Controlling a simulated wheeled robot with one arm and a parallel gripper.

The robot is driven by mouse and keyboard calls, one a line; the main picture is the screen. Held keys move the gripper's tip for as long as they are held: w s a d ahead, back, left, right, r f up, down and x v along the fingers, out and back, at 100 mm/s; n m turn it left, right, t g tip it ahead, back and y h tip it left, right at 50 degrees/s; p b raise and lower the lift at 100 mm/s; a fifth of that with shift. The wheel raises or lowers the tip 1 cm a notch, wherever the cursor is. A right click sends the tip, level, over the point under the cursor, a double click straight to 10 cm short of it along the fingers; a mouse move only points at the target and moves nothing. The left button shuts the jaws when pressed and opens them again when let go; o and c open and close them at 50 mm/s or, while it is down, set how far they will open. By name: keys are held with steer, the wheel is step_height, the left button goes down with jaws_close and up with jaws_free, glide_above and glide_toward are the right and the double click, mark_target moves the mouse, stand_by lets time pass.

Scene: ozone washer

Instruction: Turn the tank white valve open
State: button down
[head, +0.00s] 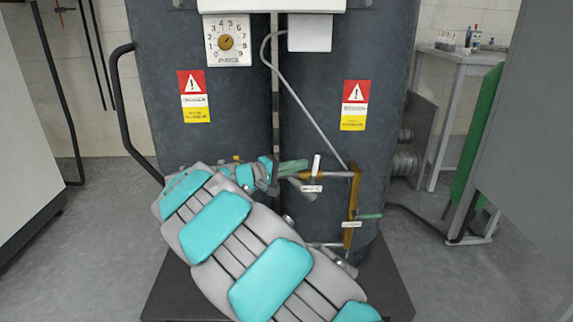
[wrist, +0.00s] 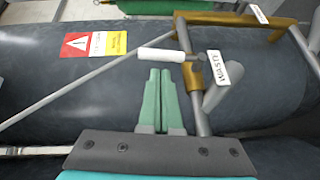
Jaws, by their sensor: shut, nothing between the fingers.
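The white valve handle (head: 316,163) is a short white bar standing up from the pipe at the front of the dark grey tank (head: 335,120). In the wrist view the white handle (wrist: 162,55) lies crosswise, joined at its right end to the pipe fitting. A white tag (wrist: 227,70) hangs beside that fitting. My gripper (head: 305,164) has green fingers and is just left of the handle. In the wrist view its fingers (wrist: 160,75) are together and empty, with their tips beside the handle's long side. I cannot tell whether they touch it.
A brass pipe (head: 353,195) runs down to a second valve with a green handle (head: 369,216). A thin grey tube (head: 310,112) slants across the tank front. A white table (head: 462,57) stands behind at right, and a grey panel (head: 525,150) is near right.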

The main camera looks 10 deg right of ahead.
mark_target(318, 163)
steer(key=shift+s+d, duration=0.15)
steer(key=shift+d, duration=0.2)
steer(key=shift+s+d+r+m+y+b, duration=0.1)
steer(key=shift+d+m+y+b, duration=0.2)
steer(key=shift+d+y+b, duration=0.15)
stand_by(0.5)
steer(key=d+y, duration=0.1)
steer(key=d+m+y+b, duration=0.1)
steer(key=y, duration=0.1)
steer(key=d+m+g+y, duration=0.1)
steer(key=y, duration=0.1)
steer(key=shift+s+d+r, duration=0.25)
steer(key=shift+s+r, duration=0.05)
steer(key=shift+s+d+f+m+t+y, duration=0.15)
steer(key=shift+d+f+m+y, duration=0.5)
steer(key=shift+y, duration=0.75)
steer(key=shift+s+d+f+m+t+y, duration=0.1)
steer(key=shift+d+f+m+y, duration=0.3)
steer(key=shift+d+y, duration=0.7)
steer(key=shift+s+d+f+m+t+y, duration=0.15)
steer(key=shift+d+f+m+y, duration=0.35)
steer(key=shift+y, duration=1.15)
steer(key=shift+r, duration=0.1)
